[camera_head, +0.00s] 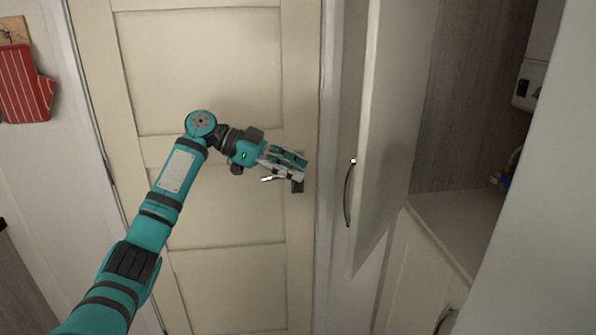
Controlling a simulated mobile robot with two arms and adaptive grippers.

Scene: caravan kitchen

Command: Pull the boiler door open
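The boiler door (392,120) is a tall pale panel right of centre. It stands swung out, with the inside of the cabinet showing to its right. Its dark curved handle (348,196) is on the face turned to the left. My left gripper (300,175) is to the left of the handle, apart from it, in front of the cream panelled door. Its fingers are spread with nothing between them. My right gripper is not in view.
The cabinet has a wood-grain back wall (470,95) and a pale shelf (450,225), with a white unit (528,86) at the right. A lower cupboard with a handle (446,321) is below. A red striped oven mitt (24,85) hangs at the left.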

